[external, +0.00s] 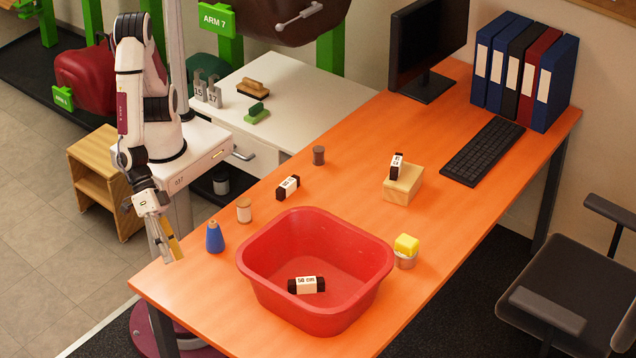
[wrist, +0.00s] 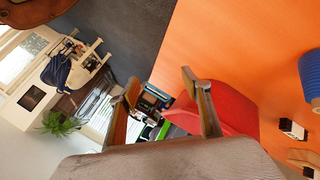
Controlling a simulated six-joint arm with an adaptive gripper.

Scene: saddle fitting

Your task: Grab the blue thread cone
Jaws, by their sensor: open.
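The blue thread cone (external: 215,238) stands upright on the orange table near its left edge, with a tan tip on top. In the wrist view the blue cone (wrist: 311,75) is cut off at the right edge. My gripper (external: 166,243) is open and empty, pointing down just past the table's left edge, to the left of the cone and apart from it. Its two fingers also show spread in the wrist view (wrist: 160,84), with nothing between them.
A red tub (external: 258,279) holding a dark labelled block (external: 307,285) stands right of the cone. A tan spool (external: 244,211) is close behind it. Another labelled block (external: 288,188) and a brown spool (external: 319,155) lie farther back. The table's front left corner is clear.

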